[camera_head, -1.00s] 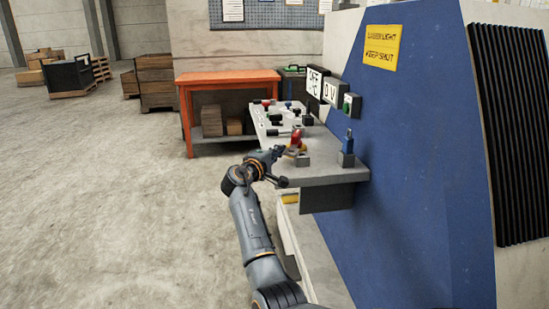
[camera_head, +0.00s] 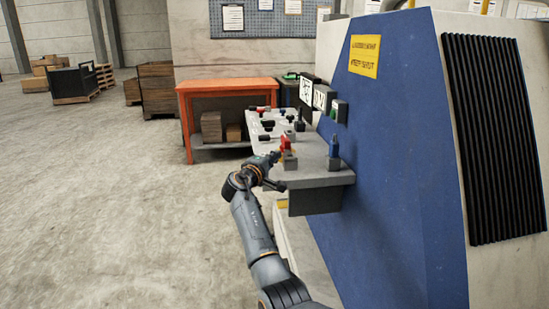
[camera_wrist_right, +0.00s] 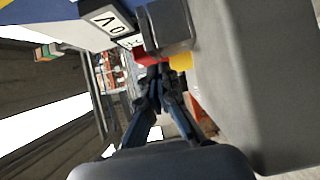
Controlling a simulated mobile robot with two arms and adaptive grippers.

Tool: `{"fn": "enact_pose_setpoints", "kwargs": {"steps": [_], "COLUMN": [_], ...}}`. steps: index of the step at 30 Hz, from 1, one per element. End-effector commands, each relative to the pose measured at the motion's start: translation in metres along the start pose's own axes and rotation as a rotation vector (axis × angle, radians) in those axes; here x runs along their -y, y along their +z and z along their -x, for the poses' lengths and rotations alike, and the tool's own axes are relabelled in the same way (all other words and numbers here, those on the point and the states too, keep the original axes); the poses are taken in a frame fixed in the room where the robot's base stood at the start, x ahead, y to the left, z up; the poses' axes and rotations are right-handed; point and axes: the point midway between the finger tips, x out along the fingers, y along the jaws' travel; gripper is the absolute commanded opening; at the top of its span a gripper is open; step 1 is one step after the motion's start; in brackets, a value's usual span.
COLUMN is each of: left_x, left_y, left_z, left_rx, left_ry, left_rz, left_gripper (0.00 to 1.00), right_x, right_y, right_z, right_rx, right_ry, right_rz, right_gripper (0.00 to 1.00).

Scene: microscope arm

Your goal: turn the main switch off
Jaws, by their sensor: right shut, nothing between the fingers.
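The main switch appears to be the red handle (camera_head: 285,145) on a small grey block at the near end of the console (camera_head: 318,177). In the right wrist view its red part (camera_wrist_right: 146,58) and a yellow part (camera_wrist_right: 181,61) show beside a dark grey block (camera_wrist_right: 169,27). My right gripper (camera_head: 277,156) is shut and empty, just left of the red handle. In the wrist view its fingertips (camera_wrist_right: 159,76) are right by the red and yellow parts; I cannot tell whether they touch. My left gripper is not in view.
A blue-topped part (camera_head: 334,148) stands on the console right of the red handle. Several knobs and levers lie behind it. An orange bench (camera_head: 228,86) stands behind.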

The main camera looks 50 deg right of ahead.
Motion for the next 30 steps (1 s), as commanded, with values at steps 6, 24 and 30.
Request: {"fn": "enact_pose_setpoints", "kwargs": {"steps": [6,24,30], "left_x": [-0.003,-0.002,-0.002], "left_y": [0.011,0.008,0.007], "left_z": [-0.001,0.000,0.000], "left_rx": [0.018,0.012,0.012], "left_ry": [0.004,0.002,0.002], "left_rz": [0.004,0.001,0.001], "left_gripper": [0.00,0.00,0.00], "right_x": [0.000,0.001,0.001], "right_y": [0.000,-0.001,0.000], "right_z": [0.000,0.099,0.118], "right_rx": [0.000,-0.002,0.000], "right_ry": [0.000,-0.002,-0.001], "right_rz": [0.000,0.000,0.000], "right_gripper": [0.00,0.00,0.00]}}
